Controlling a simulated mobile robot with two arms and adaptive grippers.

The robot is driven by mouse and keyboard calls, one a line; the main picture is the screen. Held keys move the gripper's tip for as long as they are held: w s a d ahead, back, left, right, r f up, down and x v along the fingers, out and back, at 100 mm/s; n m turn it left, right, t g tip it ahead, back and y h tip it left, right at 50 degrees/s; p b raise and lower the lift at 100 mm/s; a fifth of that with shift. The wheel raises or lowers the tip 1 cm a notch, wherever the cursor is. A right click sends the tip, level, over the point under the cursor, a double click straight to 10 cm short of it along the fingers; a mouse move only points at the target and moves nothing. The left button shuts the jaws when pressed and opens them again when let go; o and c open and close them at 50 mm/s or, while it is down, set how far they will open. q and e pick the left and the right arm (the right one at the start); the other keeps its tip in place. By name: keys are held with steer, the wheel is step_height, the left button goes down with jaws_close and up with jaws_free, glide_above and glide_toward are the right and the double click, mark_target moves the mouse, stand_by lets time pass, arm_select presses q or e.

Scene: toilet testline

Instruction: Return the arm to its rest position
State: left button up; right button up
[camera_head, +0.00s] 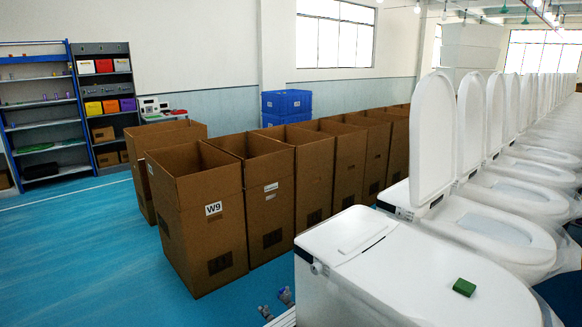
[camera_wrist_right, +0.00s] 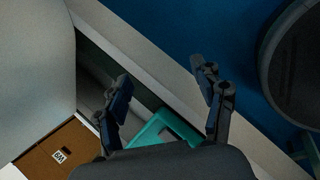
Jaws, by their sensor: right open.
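My right gripper (camera_wrist_right: 163,78) is open in the right wrist view, with its two dark fingers spread apart. Two small fingertips at the bottom of the head view, beside the nearest toilet, look like this same gripper (camera_head: 275,303). The rest of that arm is out of the head view. A teal object (camera_wrist_right: 165,128) shows partly behind and between the fingers. I cannot tell whether it is touched, and the gripper does not close on it. My left gripper is not in view.
The nearest white toilet (camera_head: 400,275) carries a green block (camera_head: 464,287) on its lid; more toilets line the right. A cardboard box marked W9 (camera_head: 200,240) heads a row of boxes. Blue crates (camera_head: 286,103) and shelves (camera_head: 45,110) stand behind. Blue floor (camera_head: 90,260) is clear at left.

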steer(key=s+d+f+m+g+b, duration=0.1)
steer(key=s+f+m, duration=0.4)
steer(key=s, duration=0.5)
steer(key=s+d+f+m+g+y+b, duration=0.1)
steer(key=s+f+m+b, duration=0.2)
steer(key=s+f+m, duration=0.2)
steer(key=s+d+f+m+g+y+b, duration=0.1)
steer(key=s+f+m, duration=0.3)
steer(key=s+f, duration=0.6)
steer(key=s+d+g+b, duration=0.1)
steer(key=s, duration=0.4)
steer(key=shift+f+m, duration=0.25)
steer(key=shift+m, duration=0.15)
